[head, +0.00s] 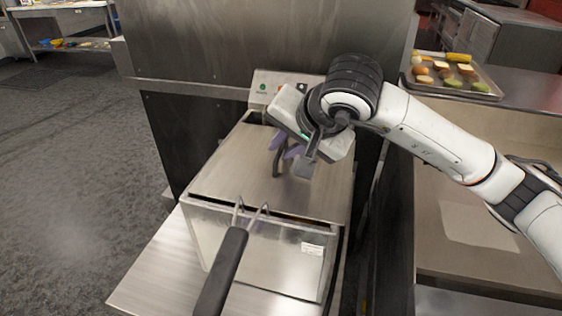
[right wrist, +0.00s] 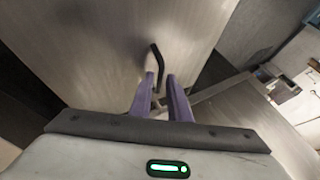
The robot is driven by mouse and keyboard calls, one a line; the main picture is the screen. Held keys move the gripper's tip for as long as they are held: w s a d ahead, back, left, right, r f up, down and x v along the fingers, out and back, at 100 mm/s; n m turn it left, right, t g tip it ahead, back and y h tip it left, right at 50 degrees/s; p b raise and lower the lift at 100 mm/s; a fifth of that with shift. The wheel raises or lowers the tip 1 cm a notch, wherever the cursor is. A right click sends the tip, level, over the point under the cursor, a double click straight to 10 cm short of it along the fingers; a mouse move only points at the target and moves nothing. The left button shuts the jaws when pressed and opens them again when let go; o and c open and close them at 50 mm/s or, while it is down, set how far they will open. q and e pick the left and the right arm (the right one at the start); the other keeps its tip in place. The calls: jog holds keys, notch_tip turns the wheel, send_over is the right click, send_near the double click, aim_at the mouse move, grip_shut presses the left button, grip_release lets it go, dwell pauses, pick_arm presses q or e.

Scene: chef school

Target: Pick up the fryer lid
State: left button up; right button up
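The fryer lid (head: 232,172) is a flat steel cover lying on top of the steel fryer (head: 255,250). Its dark curved handle (head: 277,160) stands up from the lid and is partly hidden by my right gripper in the head view. My right gripper (head: 292,160) is over the lid with its purple fingers apart at the handle. In the right wrist view the lid (right wrist: 100,50) fills the upper left, and the handle (right wrist: 156,62) shows just beyond and between the open fingertips (right wrist: 160,82). Whether a finger touches it I cannot tell. My left gripper is out of view.
A basket's black handle (head: 222,270) sticks out from the fryer's front. A steel panel (head: 265,40) rises behind the fryer. A tray of food (head: 480,92) sits on the counter at right. Open floor (head: 80,180) lies to the left.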

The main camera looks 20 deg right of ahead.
jog(key=shift+w+f, duration=0.1)
grip_shut()
dwell(1.4)
